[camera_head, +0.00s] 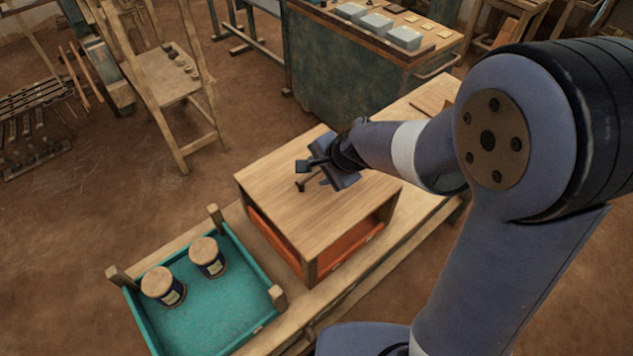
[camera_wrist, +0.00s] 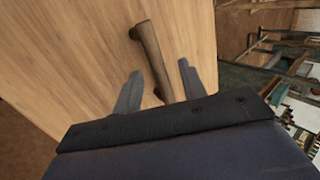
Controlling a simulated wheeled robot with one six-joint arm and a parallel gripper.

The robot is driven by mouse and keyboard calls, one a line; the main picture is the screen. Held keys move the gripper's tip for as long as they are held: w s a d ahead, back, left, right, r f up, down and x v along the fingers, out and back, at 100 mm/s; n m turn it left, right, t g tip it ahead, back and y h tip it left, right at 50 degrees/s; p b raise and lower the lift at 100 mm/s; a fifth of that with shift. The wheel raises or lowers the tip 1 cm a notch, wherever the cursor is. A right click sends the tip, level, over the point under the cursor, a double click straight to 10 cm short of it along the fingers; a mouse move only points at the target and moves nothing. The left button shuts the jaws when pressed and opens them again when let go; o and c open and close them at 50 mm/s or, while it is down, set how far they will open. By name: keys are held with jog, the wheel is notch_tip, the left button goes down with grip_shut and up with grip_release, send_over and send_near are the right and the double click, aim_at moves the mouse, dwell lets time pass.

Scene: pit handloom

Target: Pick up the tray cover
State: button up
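The tray cover (camera_head: 290,205) is a flat light-wood board in the head view, resting on corner posts over an orange-red tray (camera_head: 345,247). It fills much of the wrist view (camera_wrist: 70,60). A dark wooden handle (camera_wrist: 154,60) stands on the cover; in the head view its end (camera_head: 301,185) shows beside my gripper. My gripper (camera_head: 312,175) is over the cover. In the wrist view its two fingers (camera_wrist: 158,85) are apart, with the near part of the handle between them. I cannot tell whether either finger touches it.
A teal tray (camera_head: 232,312) at the front left holds two dark spools (camera_head: 163,286) with wooden tops. A wooden bench (camera_head: 378,272) carries both trays. A green cabinet (camera_head: 335,62) with grey bins stands behind, and a wooden chair (camera_head: 165,80) stands at back left. Floor between is clear.

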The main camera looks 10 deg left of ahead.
jog(key=shift+c, duration=0.4)
grip_shut()
dwell(0.9)
